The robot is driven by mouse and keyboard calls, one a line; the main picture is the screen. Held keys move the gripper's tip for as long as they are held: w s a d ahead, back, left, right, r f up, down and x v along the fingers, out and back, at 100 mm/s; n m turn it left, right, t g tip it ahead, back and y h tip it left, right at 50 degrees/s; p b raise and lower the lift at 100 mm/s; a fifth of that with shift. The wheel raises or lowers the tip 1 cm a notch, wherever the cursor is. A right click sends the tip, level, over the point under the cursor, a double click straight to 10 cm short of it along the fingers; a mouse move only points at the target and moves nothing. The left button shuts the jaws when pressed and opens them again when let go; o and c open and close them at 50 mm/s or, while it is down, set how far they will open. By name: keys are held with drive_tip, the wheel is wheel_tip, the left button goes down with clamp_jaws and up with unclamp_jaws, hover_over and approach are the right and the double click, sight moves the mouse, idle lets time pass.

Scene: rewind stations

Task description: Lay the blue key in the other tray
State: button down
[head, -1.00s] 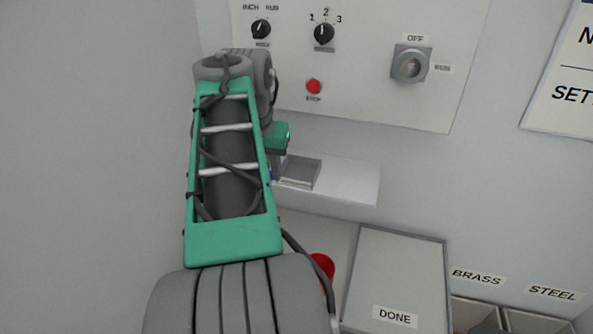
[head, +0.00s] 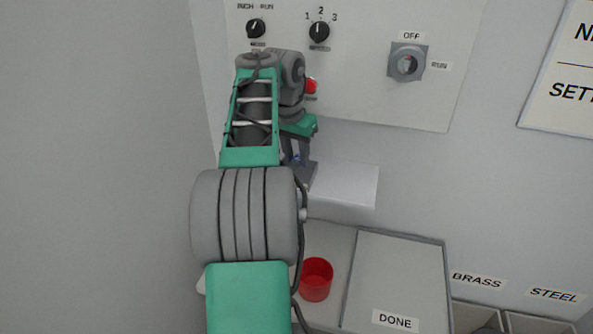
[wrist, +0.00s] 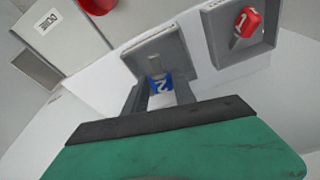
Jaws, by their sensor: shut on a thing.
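The blue key (wrist: 161,85), marked 2, is held between the two fingers of my gripper (wrist: 157,92) in the wrist view. Its grey shaft points away from my gripper, over a grey square tray (wrist: 178,43) that looks otherwise empty. I cannot tell whether the key touches this tray. A second grey tray (wrist: 270,39) beside it holds a red key (wrist: 246,22) marked 1. In the head view my gripper (head: 301,165) is above the left part of the white shelf, and only a bit of blue shows between its fingers. The trays are mostly hidden there.
The white shelf (head: 345,186) is clear on its right. Below it are a red cup (head: 316,281) and a flat DONE tray (head: 398,275). BRASS and STEEL bins are at lower right. A panel (head: 365,95) with knobs, a red stop button and a keyswitch (head: 408,63) is behind.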

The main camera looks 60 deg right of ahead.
sight(295, 159)
drive_tip(key=x, duration=0.2)
drive_tip(key=b+x, duration=0.1)
drive_tip(key=x, duration=0.1)
drive_tip(key=shift+w+f, duration=0.1)
drive_tip(key=shift+w, duration=0.2)
drive_tip(key=shift+f, duration=0.35)
drive_tip(key=c, duration=1)
unclamp_jaws()
drive_tip(key=shift+r, duration=0.1)
